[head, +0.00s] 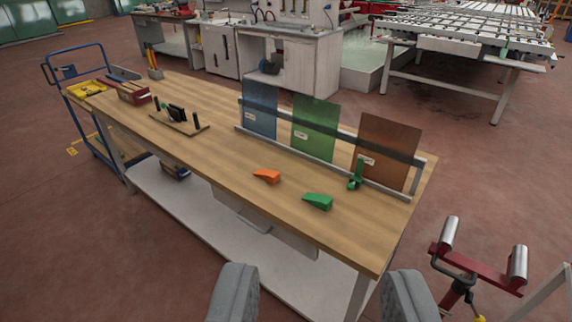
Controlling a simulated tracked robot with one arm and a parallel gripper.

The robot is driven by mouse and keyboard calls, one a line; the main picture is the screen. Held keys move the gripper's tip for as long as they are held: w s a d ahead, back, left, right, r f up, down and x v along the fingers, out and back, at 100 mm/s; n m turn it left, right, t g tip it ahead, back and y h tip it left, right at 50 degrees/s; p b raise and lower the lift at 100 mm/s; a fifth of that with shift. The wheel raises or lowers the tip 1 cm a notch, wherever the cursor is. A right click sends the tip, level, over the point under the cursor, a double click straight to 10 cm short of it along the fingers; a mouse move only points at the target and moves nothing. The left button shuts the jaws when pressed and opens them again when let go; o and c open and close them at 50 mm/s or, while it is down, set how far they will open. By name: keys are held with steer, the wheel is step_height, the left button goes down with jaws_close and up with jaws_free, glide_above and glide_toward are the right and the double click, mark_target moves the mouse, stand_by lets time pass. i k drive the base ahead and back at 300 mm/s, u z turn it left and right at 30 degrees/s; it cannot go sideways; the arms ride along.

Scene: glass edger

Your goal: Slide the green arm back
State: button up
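A small upright green arm (356,172) sits on the front rail of a metal rack (322,160) on the wooden table, in front of the brown glass pane (391,142). My gripper (320,292) shows as two grey fingers at the bottom edge, spread wide with nothing between them. It is open and well short of the green arm, nearer the camera than the table's front edge. A green wedge (318,201) and an orange wedge (267,176) lie on the tabletop in front of the rack. The arm's lower end is too small to make out clearly.
The rack also holds a blue pane (259,109) and a green pane (314,127). A dark stand (178,119) is on the table's left part. A red roller stand (480,262) stands at the right. The tabletop's front strip is mostly clear.

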mark_target(356, 180)
steer(key=u, duration=0.2)
steer(key=i, duration=1.55)
steer(key=z, duration=0.2)
